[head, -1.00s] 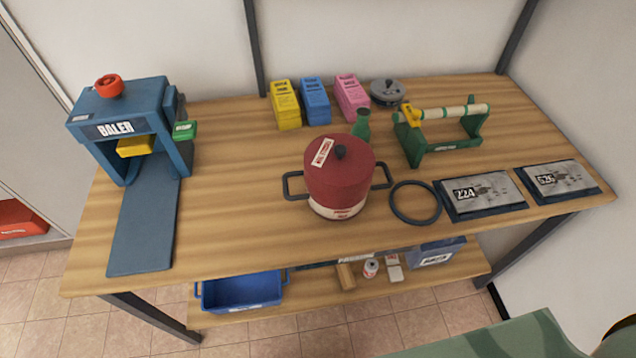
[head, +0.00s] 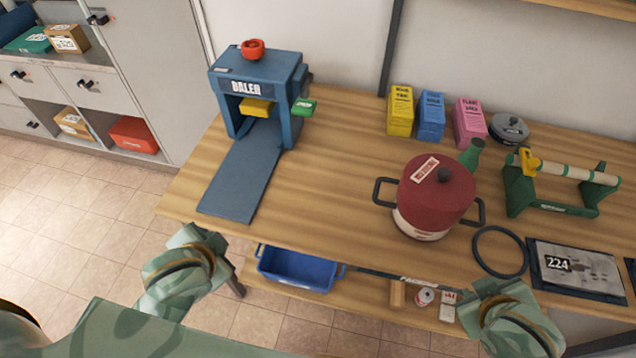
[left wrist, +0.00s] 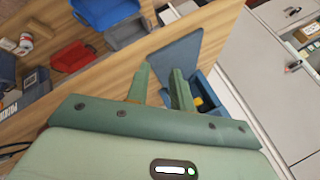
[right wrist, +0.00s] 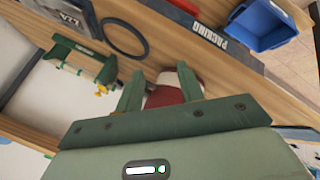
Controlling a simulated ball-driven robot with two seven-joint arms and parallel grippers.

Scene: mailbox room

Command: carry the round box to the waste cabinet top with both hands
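The round box (head: 437,190) is a dark red drum with a white lower band, a black lid knob and a dark handle on each side. It stands upright on the wooden table (head: 330,215). Part of it shows beyond the fingers in the right wrist view (right wrist: 165,97). My left gripper (left wrist: 160,85) is open and empty, near the table's front left. My right gripper (right wrist: 158,82) is open and empty, apart from the box. In the head view the arms show at the lower edge, fingertips unclear. A grey cabinet (head: 150,50) stands at left; I cannot tell whether it is the waste cabinet.
A blue baler (head: 257,85) with a sloping mat stands on the table's left. Yellow, blue and pink boxes, a green bottle (head: 472,153), a green roll holder (head: 555,190), a black ring (head: 499,251) and a panel crowd the right. A blue bin (head: 298,268) sits below.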

